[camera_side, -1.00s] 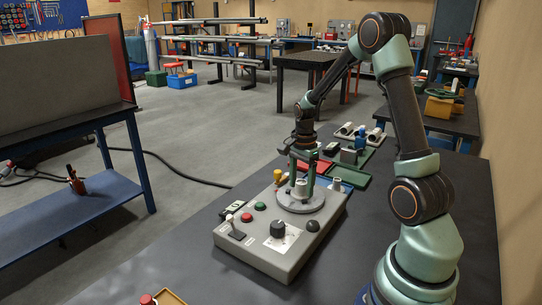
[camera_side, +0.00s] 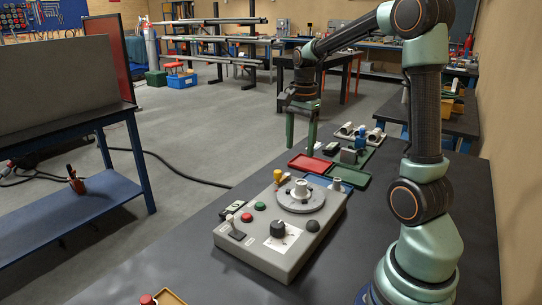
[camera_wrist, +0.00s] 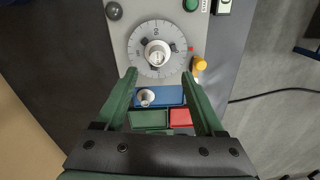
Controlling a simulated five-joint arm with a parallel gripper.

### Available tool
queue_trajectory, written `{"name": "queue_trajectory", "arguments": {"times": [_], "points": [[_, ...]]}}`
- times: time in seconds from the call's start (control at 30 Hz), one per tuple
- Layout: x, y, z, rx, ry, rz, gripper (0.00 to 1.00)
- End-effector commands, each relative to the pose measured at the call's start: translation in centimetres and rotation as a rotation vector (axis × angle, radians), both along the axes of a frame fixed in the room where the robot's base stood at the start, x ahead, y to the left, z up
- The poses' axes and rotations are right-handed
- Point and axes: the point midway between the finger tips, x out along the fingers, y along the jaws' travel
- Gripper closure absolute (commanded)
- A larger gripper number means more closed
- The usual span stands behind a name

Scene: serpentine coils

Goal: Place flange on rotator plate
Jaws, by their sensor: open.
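The rotator plate (camera_side: 320,203) is a grey disc on top of a grey control box; its degree marks show in the wrist view (camera_wrist: 135,53). A pale, hollow, round flange (camera_side: 300,189) stands upright at its centre, with dark blocks around it in the wrist view (camera_wrist: 158,52). A second pale round piece (camera_side: 337,185) stands in or by the blue tray; the wrist view shows it (camera_wrist: 147,97) over the tray. My gripper (camera_side: 301,150) is open and empty, raised above and behind the plate, clear of the flange. Its two green fingers show in the wrist view (camera_wrist: 160,73).
The control box (camera_side: 255,255) carries a black knob (camera_side: 278,229), buttons and a yellow-topped part (camera_side: 277,175). Behind it lie a blue tray (camera_side: 318,181), a red tray (camera_side: 310,163) and a green tray (camera_side: 350,176).

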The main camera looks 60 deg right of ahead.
Motion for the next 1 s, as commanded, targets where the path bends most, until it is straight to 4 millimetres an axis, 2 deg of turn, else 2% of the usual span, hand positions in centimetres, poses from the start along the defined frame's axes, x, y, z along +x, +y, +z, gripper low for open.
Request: {"name": "queue_trajectory", "arguments": {"times": [0.2, 0.4, 0.5, 0.7, 1.0], "points": [[-0.6, 7.5, 3.1, -0.099, -0.12, 0.531, 0.29], [-2.7, 14.1, 4.4, -0.231, -0.23, 1.076, 0.29], [-3.9, 16.6, 4.4, -0.301, -0.273, 1.309, 0.29], [-5.4, 19.4, 4.1, -0.404, -0.327, 1.6, 0.29], [-5.7, 19.9, 3.9, -0.429, -0.335, 1.667, 0.29]]}}
